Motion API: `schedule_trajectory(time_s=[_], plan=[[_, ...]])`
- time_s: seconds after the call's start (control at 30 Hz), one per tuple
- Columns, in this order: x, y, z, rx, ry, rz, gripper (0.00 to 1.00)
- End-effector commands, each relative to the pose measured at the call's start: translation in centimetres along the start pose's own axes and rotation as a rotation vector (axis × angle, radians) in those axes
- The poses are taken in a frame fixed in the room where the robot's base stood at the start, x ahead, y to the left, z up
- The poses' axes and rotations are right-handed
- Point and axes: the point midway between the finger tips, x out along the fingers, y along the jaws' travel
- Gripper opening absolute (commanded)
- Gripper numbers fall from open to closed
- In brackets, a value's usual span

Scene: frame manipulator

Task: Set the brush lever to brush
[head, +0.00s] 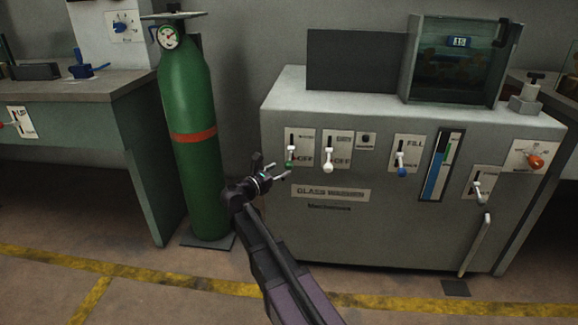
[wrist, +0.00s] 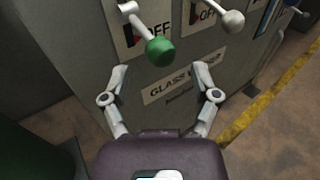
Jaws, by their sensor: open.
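The glass washer (head: 375,225) carries a row of levers. At its left end is a lever with a green knob (head: 290,162), hanging down beside OFF. To its right is a lever with a white knob (head: 328,166), also down at OFF. The upper words on both plates are too small to read, so I cannot tell which is the brush lever. My gripper (head: 281,171) is open and empty just below the green-knob lever. In the wrist view, the green knob (wrist: 161,52) lies ahead between the fingertips, apart from them; the white knob (wrist: 233,21) is right.
A green gas cylinder (head: 190,125) stands left of the arm. Further right on the panel are a blue-knob lever (head: 403,171), a gauge (head: 438,165), a grey-white lever (head: 478,189) and an orange knob (head: 536,161). A bench (head: 75,125) is far left.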

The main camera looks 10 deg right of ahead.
Motion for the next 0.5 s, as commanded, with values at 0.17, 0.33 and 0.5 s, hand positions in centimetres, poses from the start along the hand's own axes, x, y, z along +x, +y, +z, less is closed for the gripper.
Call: schedule_trajectory(time_s=[0.17,0.33,0.5], plan=[[2.6,0.0,0.0,0.000,0.000,-0.002,0.78],[4.0,0.0,0.0,0.000,0.000,-0.002,0.78],[4.7,-0.1,0.0,0.000,0.000,-0.001,0.78]])
